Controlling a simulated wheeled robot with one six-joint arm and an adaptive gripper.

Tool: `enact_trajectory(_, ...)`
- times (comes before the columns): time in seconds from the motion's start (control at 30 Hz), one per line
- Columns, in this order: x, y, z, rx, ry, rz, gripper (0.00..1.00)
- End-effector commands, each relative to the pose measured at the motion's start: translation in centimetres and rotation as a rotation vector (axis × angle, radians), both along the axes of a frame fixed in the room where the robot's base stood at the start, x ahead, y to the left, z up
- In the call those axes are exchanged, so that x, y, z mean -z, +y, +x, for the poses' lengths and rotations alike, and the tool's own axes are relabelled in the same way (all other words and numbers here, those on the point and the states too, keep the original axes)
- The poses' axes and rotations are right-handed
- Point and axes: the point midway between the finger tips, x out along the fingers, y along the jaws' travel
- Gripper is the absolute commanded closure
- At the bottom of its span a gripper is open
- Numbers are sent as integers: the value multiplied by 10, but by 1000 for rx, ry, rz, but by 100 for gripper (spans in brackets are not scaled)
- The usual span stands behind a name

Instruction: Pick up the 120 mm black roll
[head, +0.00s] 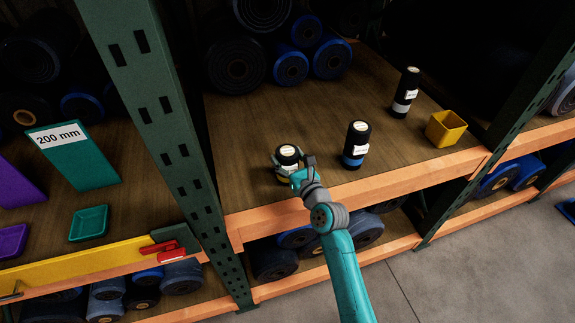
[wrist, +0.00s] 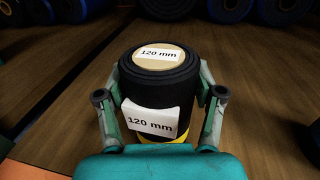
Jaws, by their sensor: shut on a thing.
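The 120 mm black roll (head: 288,157) stands upright on the wooden shelf, near its front edge. In the wrist view the black roll (wrist: 154,82) carries white "120 mm" labels on its top and its side, with a yellow band low down. My gripper (head: 294,171) reaches in from the front, and in the wrist view its fingers (wrist: 160,108) lie on both sides of the roll, shut on it. The roll's lower part is partly hidden by my gripper. I cannot tell whether its base touches the shelf.
A black roll with a blue band (head: 356,146) stands to the right. A taller black roll with a white band (head: 404,94) and a yellow bin (head: 445,128) stand farther right. Large rolls (head: 238,62) lie at the back. A green post (head: 165,110) rises at the left.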

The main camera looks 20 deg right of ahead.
Motion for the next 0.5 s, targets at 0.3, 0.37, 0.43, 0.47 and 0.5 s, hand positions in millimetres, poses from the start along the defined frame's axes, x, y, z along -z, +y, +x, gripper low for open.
enact_trajectory(0.3,-6,0,0,-1,-4,0,91)
enact_trajectory(0.37,-13,0,0,-1,-5,0,91)
enact_trajectory(0.43,-23,0,0,0,-6,-1,91)
enact_trajectory(0.47,-28,0,0,0,-6,-2,91)
enact_trajectory(0.5,-36,0,0,0,-8,-2,91)
